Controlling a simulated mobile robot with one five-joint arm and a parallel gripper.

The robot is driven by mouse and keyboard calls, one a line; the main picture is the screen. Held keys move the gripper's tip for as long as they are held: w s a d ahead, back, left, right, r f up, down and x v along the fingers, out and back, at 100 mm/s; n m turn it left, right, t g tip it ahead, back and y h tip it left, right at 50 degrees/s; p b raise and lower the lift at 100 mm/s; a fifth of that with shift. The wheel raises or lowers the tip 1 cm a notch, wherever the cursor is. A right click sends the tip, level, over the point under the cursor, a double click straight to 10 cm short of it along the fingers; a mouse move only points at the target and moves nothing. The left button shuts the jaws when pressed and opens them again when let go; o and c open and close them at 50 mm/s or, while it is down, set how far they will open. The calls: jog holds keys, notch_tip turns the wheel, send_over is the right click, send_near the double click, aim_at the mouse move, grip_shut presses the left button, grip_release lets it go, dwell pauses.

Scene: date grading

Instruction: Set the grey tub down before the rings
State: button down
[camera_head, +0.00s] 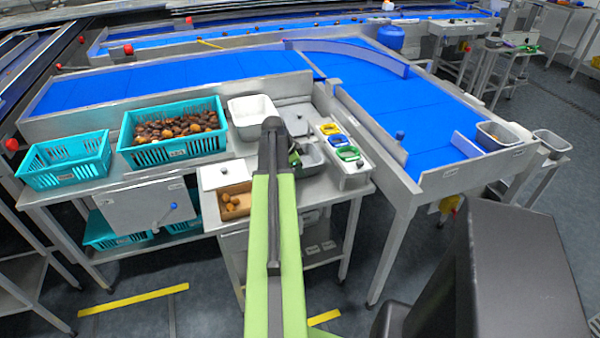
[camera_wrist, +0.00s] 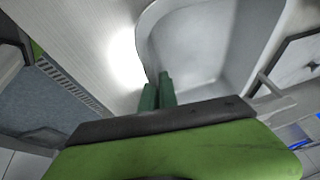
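The grey tub (camera_head: 312,158) is just right of the end of my arm in the head view, partly hidden by it. Its pale inside (camera_wrist: 205,45) fills the upper middle of the wrist view. My gripper (camera_wrist: 157,90) has its two green fingers close together at the tub's near left rim, one on each side of the wall. In the head view the gripper (camera_head: 294,158) is mostly hidden behind my arm. The yellow, blue and green rings (camera_head: 338,141) sit in a row on a white stand, right of the tub. I cannot tell whether the tub touches the table.
A teal crate of dates (camera_head: 130,157), an empty teal crate (camera_head: 65,178) and a white tub (camera_head: 252,133) stand left of my arm. A white board (camera_head: 222,174) and a brown box with dates (camera_head: 236,208) are nearer. A blue conveyor (camera_head: 420,115) is at right.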

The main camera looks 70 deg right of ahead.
jog(key=shift+f, duration=0.2)
jog(key=c, duration=1.6)
grip_release()
jog(key=shift+r, duration=0.1)
jog(key=shift+c, duration=0.2)
jog(key=shift+r, duration=0.1)
jog(key=p+v, duration=1.1)
jog(key=v, duration=0.1)
jog(key=shift+w, duration=0.15)
